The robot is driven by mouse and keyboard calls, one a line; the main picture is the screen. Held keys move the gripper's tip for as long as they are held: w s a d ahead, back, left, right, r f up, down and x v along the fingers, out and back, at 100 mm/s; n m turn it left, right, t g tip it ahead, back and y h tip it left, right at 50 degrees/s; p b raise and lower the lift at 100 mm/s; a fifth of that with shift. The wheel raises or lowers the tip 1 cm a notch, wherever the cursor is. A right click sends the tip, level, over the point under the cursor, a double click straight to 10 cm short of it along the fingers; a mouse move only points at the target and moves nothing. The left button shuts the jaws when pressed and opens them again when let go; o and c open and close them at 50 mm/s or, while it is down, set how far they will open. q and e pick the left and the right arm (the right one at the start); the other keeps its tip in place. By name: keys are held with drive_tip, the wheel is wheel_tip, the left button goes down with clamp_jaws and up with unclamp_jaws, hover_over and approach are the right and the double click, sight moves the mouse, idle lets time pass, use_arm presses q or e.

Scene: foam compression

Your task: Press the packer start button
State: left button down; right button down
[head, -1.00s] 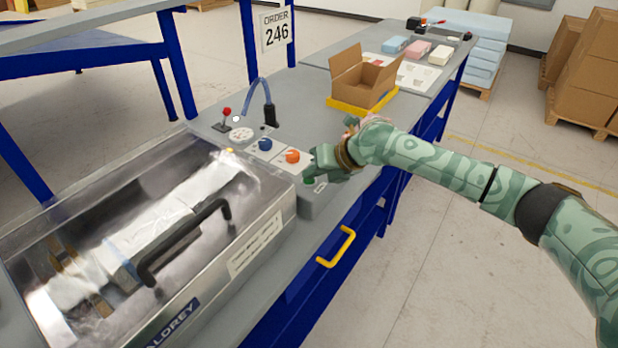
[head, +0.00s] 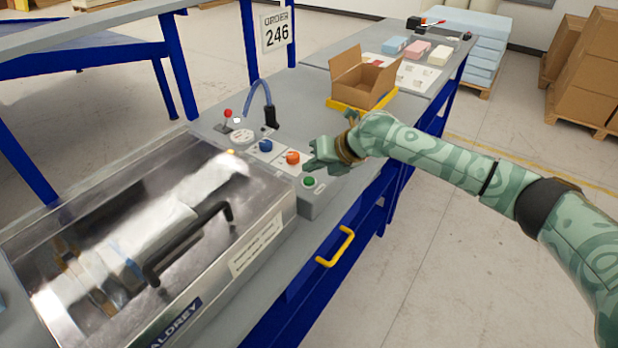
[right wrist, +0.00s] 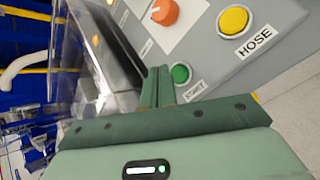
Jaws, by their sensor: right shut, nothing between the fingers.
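The packer (head: 215,282) is a metal chamber with a closed clear lid and a black handle; a whitish bag (head: 150,225) lies inside. On its grey control panel (head: 318,200), the round green button (head: 309,181) is uncovered in the head view. In the right wrist view the green button (right wrist: 181,73) has a label, partly hidden, that seems to read START. My right gripper (head: 312,160) is shut and empty. It is just behind the green button in the head view, apart from it. In the right wrist view its fingertips (right wrist: 157,72) are left of the button. My left gripper is not in view.
An orange knob (head: 292,157) and a blue knob (head: 265,145) are close to my gripper. A yellow button (right wrist: 233,19) labelled HOSE shows in the right wrist view. An open carton (head: 362,82) stands farther back. A yellow drawer handle (head: 336,246) juts from the bench front.

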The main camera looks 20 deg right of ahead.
sight(313, 181)
wheel_tip(313, 181, up, 4)
drive_tip(key=shift+r+p, duration=0.15)
drive_tip(key=shift+p, duration=1.05)
